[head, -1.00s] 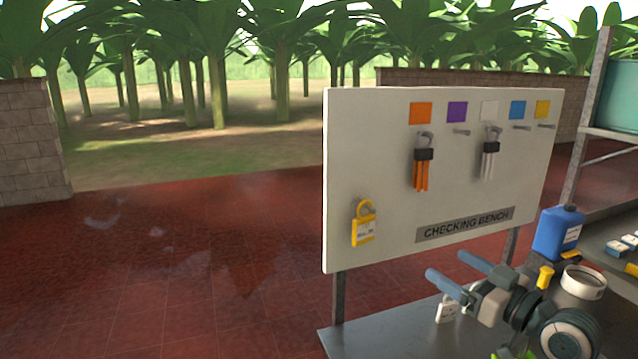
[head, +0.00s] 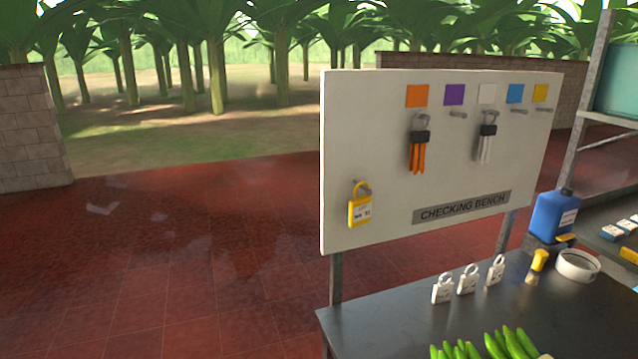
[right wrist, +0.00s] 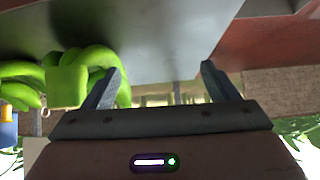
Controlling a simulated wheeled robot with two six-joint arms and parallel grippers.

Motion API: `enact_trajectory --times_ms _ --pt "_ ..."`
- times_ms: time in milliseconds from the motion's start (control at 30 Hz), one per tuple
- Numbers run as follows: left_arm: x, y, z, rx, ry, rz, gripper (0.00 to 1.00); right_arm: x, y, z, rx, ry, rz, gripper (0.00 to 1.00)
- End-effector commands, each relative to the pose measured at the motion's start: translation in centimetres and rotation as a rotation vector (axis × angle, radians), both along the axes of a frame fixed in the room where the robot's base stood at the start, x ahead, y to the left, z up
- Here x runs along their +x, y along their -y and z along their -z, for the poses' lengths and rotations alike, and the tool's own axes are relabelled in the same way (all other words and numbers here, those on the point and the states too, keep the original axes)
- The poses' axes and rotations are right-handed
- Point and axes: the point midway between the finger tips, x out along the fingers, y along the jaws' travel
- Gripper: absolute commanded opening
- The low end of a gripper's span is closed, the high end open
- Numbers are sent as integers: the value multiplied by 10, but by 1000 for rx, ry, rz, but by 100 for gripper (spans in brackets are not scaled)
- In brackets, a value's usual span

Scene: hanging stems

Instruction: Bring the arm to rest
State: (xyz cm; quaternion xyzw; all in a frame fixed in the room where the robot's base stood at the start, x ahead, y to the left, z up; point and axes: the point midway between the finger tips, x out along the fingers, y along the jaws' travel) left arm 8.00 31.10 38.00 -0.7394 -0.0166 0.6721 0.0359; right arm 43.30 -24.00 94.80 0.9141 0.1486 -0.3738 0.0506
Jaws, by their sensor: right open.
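My right gripper (right wrist: 160,88) shows only in the right wrist view. Its two fingers stand apart with nothing between them. Green bananas (right wrist: 70,80) show beside and behind its left finger; whether they touch it I cannot tell. The head view shows neither of my grippers nor my arms. There the green bananas (head: 490,345) lie on the dark bench top (head: 390,325) at the bottom edge, partly cut off.
A white board (head: 370,120) stands behind the bench with orange and white tag bundles and a yellow padlock (head: 360,208). White padlocks (head: 467,280), a yellow item (head: 539,260), a white ring (head: 578,265) and a blue jug (head: 555,218) stand on the bench. Red floor (head: 180,270) is open at left.

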Motion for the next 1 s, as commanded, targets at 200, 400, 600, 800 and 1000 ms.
enact_trajectory --times_ms 200,400,600,800,1000 --pt "1 0 0 0 1 0 36 -83 14 48 -104 -239 128 81" --pt "2 0 0 0 3 0 36 -142 25 67 -177 -398 226 81" --pt "4 0 0 0 6 0 36 -155 33 101 -210 -470 269 81" --pt "3 0 2 0 4 0 36 -143 38 158 -210 -489 272 81" --pt "3 0 3 0 5 0 36 -138 45 238 -211 -518 276 81"
